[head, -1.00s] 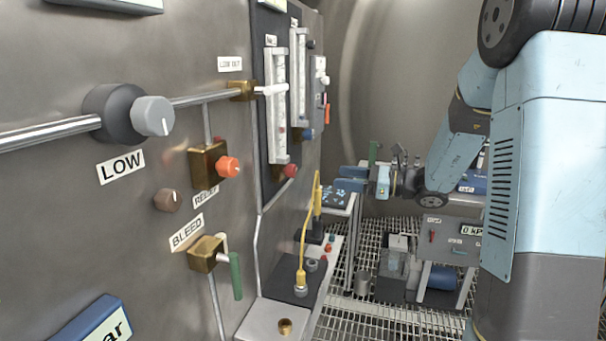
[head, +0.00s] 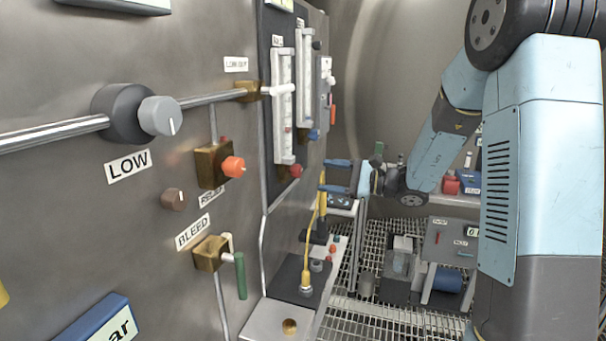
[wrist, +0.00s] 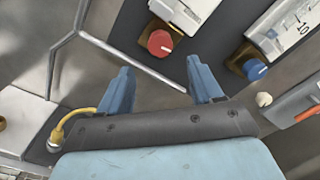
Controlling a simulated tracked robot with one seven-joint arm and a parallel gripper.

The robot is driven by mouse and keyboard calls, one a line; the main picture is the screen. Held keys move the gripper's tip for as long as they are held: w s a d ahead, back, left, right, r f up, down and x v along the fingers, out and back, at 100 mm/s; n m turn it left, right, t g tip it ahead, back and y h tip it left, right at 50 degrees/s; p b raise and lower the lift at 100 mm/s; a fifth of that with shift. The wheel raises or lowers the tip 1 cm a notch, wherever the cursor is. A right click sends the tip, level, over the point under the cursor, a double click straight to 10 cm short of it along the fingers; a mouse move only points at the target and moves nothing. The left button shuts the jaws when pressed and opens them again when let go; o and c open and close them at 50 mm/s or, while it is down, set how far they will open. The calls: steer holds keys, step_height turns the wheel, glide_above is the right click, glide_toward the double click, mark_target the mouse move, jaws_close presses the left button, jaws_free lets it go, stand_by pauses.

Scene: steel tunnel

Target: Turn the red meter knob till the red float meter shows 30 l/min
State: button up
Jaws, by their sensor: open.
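The red meter knob (head: 296,171) sits at the foot of the nearer float meter (head: 284,105) on the dark panel. In the wrist view the red knob (wrist: 160,42) is ahead of the fingers, and the bottom of its meter (wrist: 186,10) shows at the top edge. My gripper (head: 330,175) is open and empty, its two blue fingers pointing left toward the wall, to the right of the red knob and apart from it. The wrist view also shows my gripper (wrist: 160,85) with the fingers spread. The float and scale reading are too small to tell.
A blue knob (wrist: 255,69) is right of the red one, under a second meter (head: 304,80). A yellow cable (head: 309,240) rises below my gripper. The orange relief knob (head: 233,167) and green bleed lever (head: 240,275) stick out nearer on the wall.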

mark_target(301, 173)
steer(key=x, duration=0.8)
steer(key=shift+a, duration=0.1)
steer(key=c, duration=1)
steer(key=shift+f, duration=0.1)
steer(key=shift+c, duration=0.3)
